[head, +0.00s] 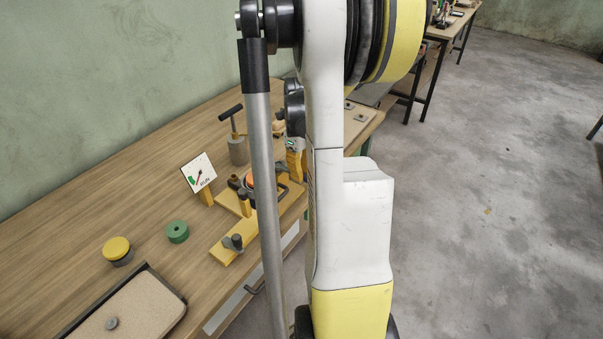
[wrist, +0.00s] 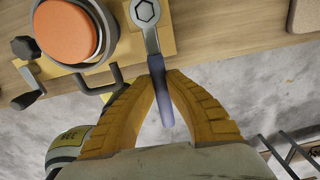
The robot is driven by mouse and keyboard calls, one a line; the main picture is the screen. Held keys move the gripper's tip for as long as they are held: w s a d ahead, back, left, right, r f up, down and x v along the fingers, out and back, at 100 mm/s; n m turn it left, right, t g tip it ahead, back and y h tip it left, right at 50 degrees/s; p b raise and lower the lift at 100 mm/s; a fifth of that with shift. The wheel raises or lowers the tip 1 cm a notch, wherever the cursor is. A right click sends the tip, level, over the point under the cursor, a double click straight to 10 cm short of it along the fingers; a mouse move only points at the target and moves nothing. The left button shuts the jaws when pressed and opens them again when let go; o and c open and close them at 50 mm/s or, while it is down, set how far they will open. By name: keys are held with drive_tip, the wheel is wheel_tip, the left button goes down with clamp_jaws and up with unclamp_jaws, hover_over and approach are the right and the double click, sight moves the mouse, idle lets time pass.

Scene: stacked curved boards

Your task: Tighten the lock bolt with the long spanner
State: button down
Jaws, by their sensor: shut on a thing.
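My gripper (wrist: 161,74) has yellow ribbed fingers, closed on the shaft of the long spanner (wrist: 159,65). In the wrist view the spanner's ring end (wrist: 145,12) lies at the top, over a yellow base plate (wrist: 107,57). A hexagonal shape shows inside the ring; I cannot tell whether it is the lock bolt or an empty opening, or whether the ring is seated. The spanner's blue-grey handle end points down between the fingers. In the head view my gripper (head: 295,160) is partly hidden by my arm, and the spanner cannot be made out.
An orange disc (wrist: 66,30) in a grey holder, a crank (wrist: 29,73) and a dark hook (wrist: 98,86) are close left of the spanner. On the bench stand a sign (head: 198,172), green ring (head: 177,231), yellow-topped knob (head: 116,248) and tray (head: 172,287).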

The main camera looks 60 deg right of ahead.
drive_tip(key=shift+r+p, duration=0.65)
drive_tip(key=shift+r, duration=0.6)
idle(1.5)
wheel_tip(320, 180, up, 5)
drive_tip(key=p, duration=0.3)
drive_tip(key=shift+p, duration=0.3)
drive_tip(key=shift+f, duration=0.1)
